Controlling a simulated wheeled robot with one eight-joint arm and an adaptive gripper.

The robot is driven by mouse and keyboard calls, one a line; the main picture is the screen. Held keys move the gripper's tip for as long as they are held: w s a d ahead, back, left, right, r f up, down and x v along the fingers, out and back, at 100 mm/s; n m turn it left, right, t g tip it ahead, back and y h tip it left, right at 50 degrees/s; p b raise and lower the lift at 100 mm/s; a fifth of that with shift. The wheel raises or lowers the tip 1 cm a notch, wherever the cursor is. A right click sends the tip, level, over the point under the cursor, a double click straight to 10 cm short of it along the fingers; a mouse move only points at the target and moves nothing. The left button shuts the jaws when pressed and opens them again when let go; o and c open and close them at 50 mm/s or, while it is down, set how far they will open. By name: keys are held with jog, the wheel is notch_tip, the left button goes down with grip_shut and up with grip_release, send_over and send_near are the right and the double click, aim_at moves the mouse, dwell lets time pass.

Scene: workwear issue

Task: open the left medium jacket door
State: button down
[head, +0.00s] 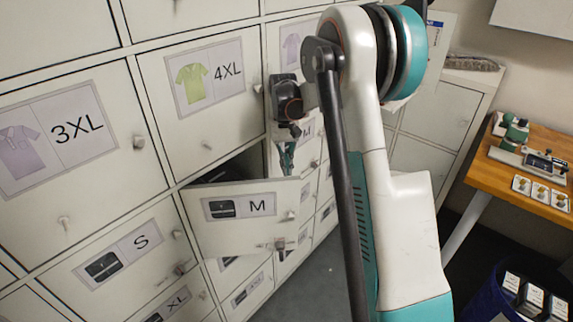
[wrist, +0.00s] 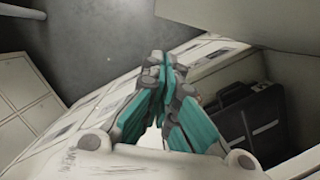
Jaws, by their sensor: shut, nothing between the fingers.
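The left medium jacket door (head: 240,235), a white panel marked M with a black-item picture, stands partly open in the head view. Its free right side is swung outward, and a dark gap shows above its top edge. A small knob (head: 291,215) sits near its right edge. My gripper (head: 287,165) is shut and empty, pointing down at the door's top right, on its inner side; whether it touches is unclear. In the wrist view the teal fingers (wrist: 160,65) are together. A black case-like item (wrist: 252,122) lies in the open compartment to their right.
Closed doors marked 4XL (head: 205,105), 3XL (head: 125,150) and S (head: 150,210) surround it. Another M label shows partly behind my arm. A wooden table (head: 500,180) and a blue bin (head: 480,295) stand at right. Grey floor is free below.

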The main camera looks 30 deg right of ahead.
jog(key=s+a+f+b, duration=0.1)
jog(key=s+f+b, duration=0.1)
jog(key=s+f, duration=0.3)
jog(key=shift+a+f, duration=0.4)
jog(key=shift+f, duration=0.05)
jog(key=shift+s, duration=0.1)
